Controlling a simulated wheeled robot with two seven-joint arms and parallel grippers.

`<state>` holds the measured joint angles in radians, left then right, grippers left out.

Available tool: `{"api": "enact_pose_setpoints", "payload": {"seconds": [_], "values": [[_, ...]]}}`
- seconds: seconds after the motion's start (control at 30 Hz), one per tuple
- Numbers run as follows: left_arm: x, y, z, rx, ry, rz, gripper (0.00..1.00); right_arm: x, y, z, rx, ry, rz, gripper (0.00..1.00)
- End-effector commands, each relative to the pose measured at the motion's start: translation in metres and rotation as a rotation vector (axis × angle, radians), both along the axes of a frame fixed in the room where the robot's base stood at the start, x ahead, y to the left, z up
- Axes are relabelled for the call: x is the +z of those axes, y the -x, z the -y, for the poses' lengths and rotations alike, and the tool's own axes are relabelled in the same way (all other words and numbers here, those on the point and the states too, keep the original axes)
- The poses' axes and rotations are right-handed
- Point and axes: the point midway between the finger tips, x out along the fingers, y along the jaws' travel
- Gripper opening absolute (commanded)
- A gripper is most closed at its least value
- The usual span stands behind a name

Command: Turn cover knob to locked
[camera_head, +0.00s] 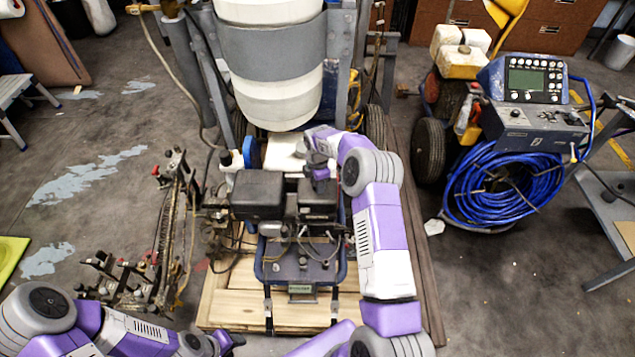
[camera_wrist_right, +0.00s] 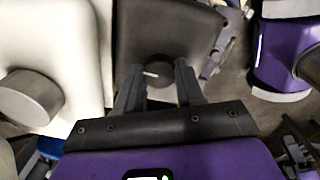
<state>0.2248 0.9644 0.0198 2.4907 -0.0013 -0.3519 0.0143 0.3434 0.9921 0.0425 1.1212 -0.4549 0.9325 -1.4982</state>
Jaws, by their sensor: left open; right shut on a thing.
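The cover knob (camera_wrist_right: 155,76) is a dark round knob with a short white mark, on a black cover (camera_wrist_right: 165,28). In the right wrist view the mark lies nearly level. My right gripper (camera_wrist_right: 158,82) has one finger on each side of the knob and is shut on it. In the head view my right gripper (camera_head: 318,170) reaches down over the black engine cover (camera_head: 318,196) and hides most of the knob. My left gripper (camera_head: 232,341) is at the bottom edge of the head view, open and away from the machine, only partly seen.
A larger grey cap (camera_wrist_right: 30,97) sits on a white surface beside the black cover. A white tank (camera_head: 270,60) rises behind the engine. A spray-bar frame (camera_head: 170,230) stands left. A blue hose coil (camera_head: 500,185) and control box stand right. Floor at far left is partly clear.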

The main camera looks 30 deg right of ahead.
Motion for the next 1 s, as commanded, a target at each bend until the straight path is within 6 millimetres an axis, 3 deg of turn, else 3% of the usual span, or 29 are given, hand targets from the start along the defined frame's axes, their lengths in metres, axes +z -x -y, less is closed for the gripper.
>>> {"api": "enact_pose_setpoints", "payload": {"seconds": [0.73,0.77,0.9,1.0], "values": [[0.0002,0.0000,0.0000,0.000,0.000,0.000,0.43,-0.0002,0.0000,0.0002,0.083,0.001,0.000,0.07],[0.0002,0.0000,-0.0001,0.000,0.000,0.000,0.43,-0.0003,0.0000,0.0002,0.083,0.001,0.000,0.42],[0.0002,0.0000,-0.0001,0.000,0.000,0.000,0.43,-0.0002,0.0000,0.0001,0.083,0.001,0.000,0.63],[0.0002,0.0000,0.0000,0.000,0.000,0.000,0.43,-0.0002,0.0000,0.0001,0.082,0.001,0.000,0.63]]}}
